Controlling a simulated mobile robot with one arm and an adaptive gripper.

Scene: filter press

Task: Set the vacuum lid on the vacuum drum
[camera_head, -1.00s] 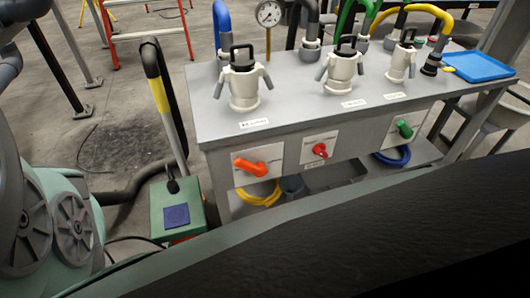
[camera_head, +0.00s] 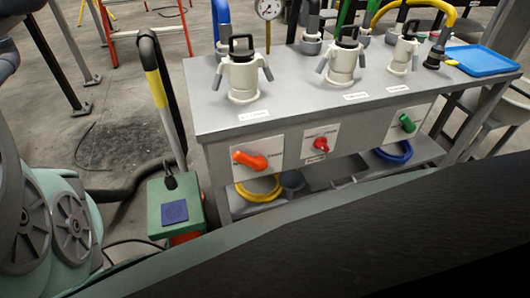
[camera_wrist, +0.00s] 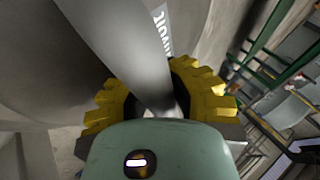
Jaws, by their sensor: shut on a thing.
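In the wrist view, my gripper (camera_wrist: 160,98) has yellow ribbed fingers closed around a smooth grey bar (camera_wrist: 125,45). The bar looks like the handle of the vacuum lid. A large rounded grey surface (camera_wrist: 40,70) fills the left behind it, with white lettering on a grey strip (camera_wrist: 162,30) that I cannot read. I cannot tell whether this surface is the lid or the vacuum drum, nor whether the two touch. My gripper is outside the head view, and no lid or drum can be made out there.
A grey bench (camera_head: 220,112) holds several white clamp fittings (camera_head: 243,78) and a blue tray (camera_head: 482,60). Orange (camera_head: 250,160), red (camera_head: 321,144) and green (camera_head: 408,123) valve handles project from its front. A green box (camera_head: 173,205) with a black hose stands left of it.

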